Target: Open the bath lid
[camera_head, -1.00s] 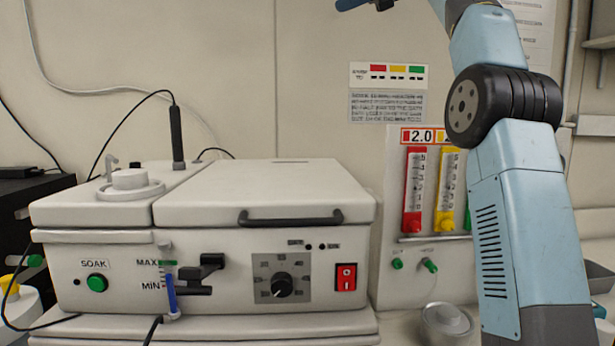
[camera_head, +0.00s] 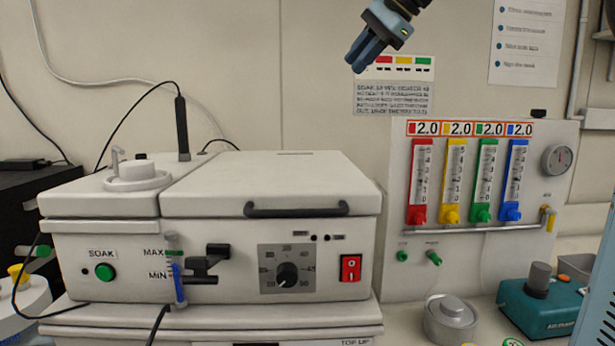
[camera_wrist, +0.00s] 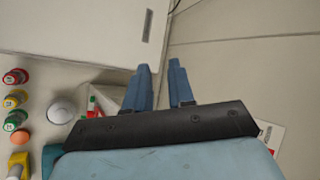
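The white bath (camera_head: 210,265) stands at the left centre of the head view. Its broad lid (camera_head: 270,180) is down and flat, with a dark bar handle (camera_head: 296,211) along the front edge. My gripper (camera_head: 356,60) is in the air at the top of the head view, above and right of the lid, pointing down and left. It touches nothing. In the wrist view its two blue fingers (camera_wrist: 159,68) stand apart with an empty gap between them. I cannot identify the lid in the wrist view.
A panel with coloured flow gauges (camera_head: 468,180) stands right of the bath. A round metal pot (camera_head: 450,318) and a teal device (camera_head: 541,307) are on the bench before it. A thin black probe (camera_head: 181,128) with a cable rises behind the bath's left part.

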